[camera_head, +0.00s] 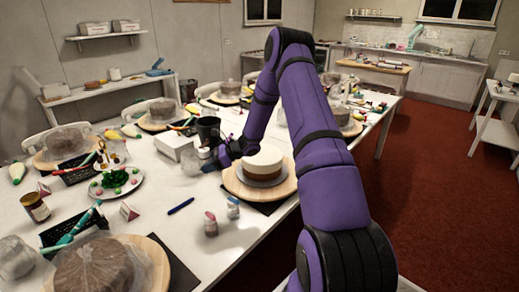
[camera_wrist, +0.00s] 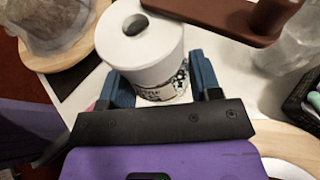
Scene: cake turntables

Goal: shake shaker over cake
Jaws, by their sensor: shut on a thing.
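A white shaker (camera_wrist: 140,50) with a dark round spot on its top and a printed label stands between the blue fingers of my gripper (camera_wrist: 160,85) in the wrist view. The fingers are shut on its sides. In the head view, my gripper (camera_head: 218,158) is at the left side of the cake, above the table, and mostly hides the shaker. The cake (camera_head: 264,162), white above and brown below, sits on a round wooden turntable (camera_head: 234,184). The cake is to the right of my gripper in the head view.
A dark cup (camera_head: 208,128) and white box (camera_head: 175,145) are behind my gripper. Covered cakes (camera_head: 100,275) stand around the table.

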